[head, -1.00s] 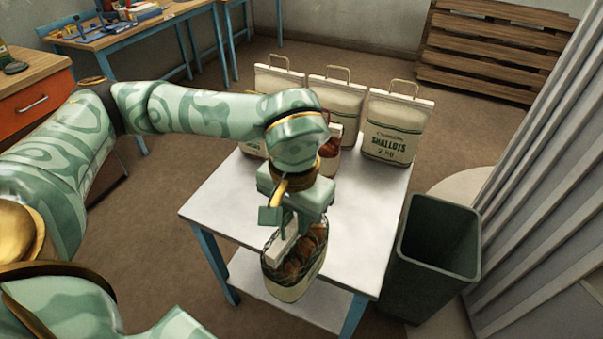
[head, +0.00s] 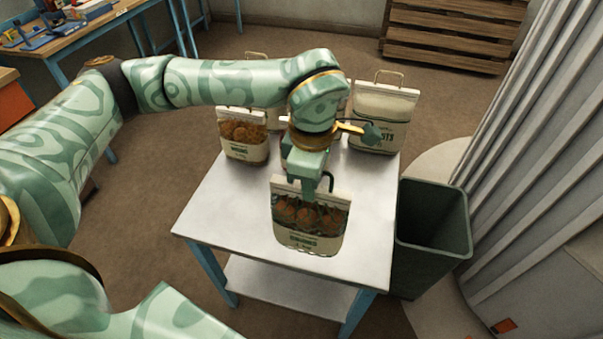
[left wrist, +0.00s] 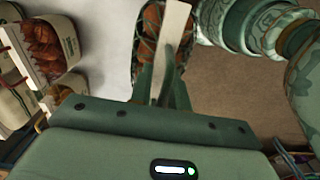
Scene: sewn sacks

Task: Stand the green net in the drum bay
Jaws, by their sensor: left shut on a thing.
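A sack (head: 310,240) with a dark net window, brown round contents and a cream label hangs upright from my left gripper (head: 310,190). I take it for the green net; its loop handle is dark green. My left gripper is shut at the sack's top edge. The sack is over the front part of the white table; I cannot tell whether its base touches the top. In the left wrist view the fingers (left wrist: 168,85) close at a pale strip of the sack, with the netting (left wrist: 150,25) behind. No place is clearly recognisable as the drum bay. My right gripper is out of view.
The white table (head: 215,215) has blue legs. At its back stand a sack with a brown-filled window (head: 243,135), a cream sack (head: 383,110), and others partly hidden by my arm. A dark bin (head: 430,260) stands right of the table. A grey corrugated wall (head: 540,130) rises beyond.

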